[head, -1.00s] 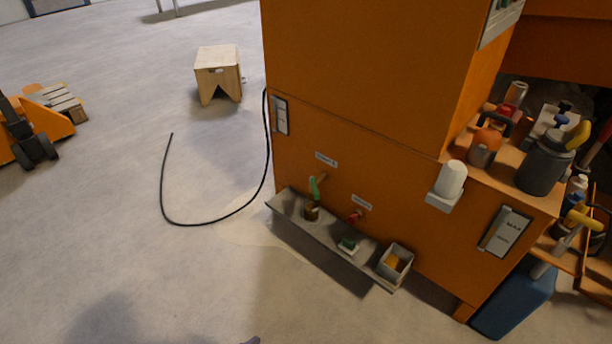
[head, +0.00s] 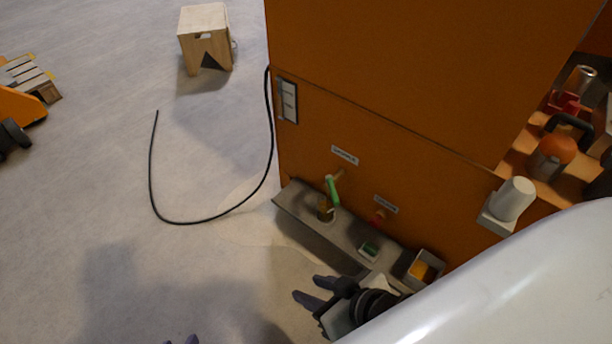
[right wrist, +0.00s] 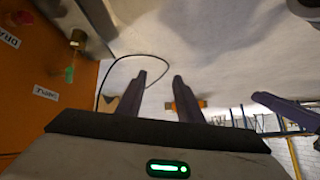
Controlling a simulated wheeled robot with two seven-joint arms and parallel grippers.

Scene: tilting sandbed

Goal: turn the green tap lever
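The green tap lever (head: 333,190) sticks up on the orange cabinet's front, above a grey shelf (head: 296,203). The lever also shows at the left of the right wrist view (right wrist: 70,74). My right gripper (head: 306,287) is open and empty, below and in front of the shelf, apart from the lever. Its two spread fingers also show in the right wrist view (right wrist: 158,76). Only dark tips of my left gripper (head: 182,341) show at the bottom edge of the head view, so its opening is unclear.
A red tap (head: 378,217) sits right of the green one. A green block (head: 369,249) and a small box with a yellow thing (head: 423,268) are on the shelf. A black hose (head: 205,221) lies on the open floor. A wooden stool (head: 206,40) stands behind.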

